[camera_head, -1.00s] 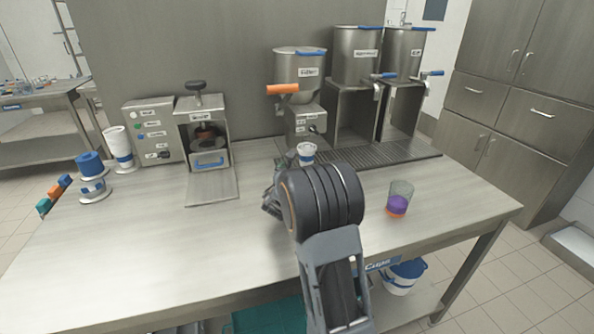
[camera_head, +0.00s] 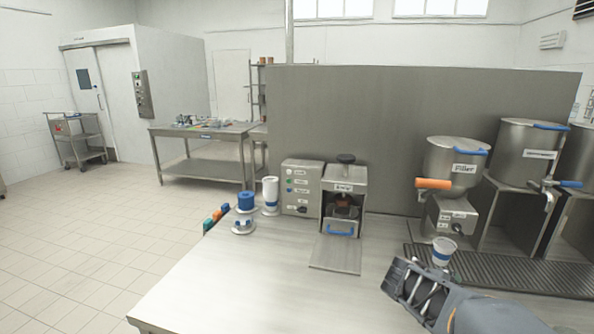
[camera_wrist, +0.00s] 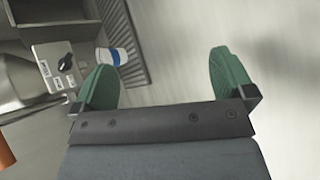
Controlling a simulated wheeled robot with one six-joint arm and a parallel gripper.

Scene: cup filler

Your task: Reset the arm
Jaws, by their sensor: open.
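My gripper (camera_head: 397,277) is at the lower right of the head view, over the steel table (camera_head: 222,276) in front of the filler (camera_head: 453,166). In the wrist view my gripper (camera_wrist: 170,80) shows two green fingers spread wide apart with nothing between them. A white cup with a blue band (camera_head: 443,250) stands under the filler, just beyond my gripper. The cup also shows in the wrist view (camera_wrist: 117,56), beside the left finger and apart from it.
A sealer machine (camera_head: 343,203) and its control box (camera_head: 300,187) stand at the table's middle back. A stack of white cups (camera_head: 270,195) and blue rolls (camera_head: 245,201) stand to their left. Steel pots (camera_head: 525,150) are at right. The table's left front is clear.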

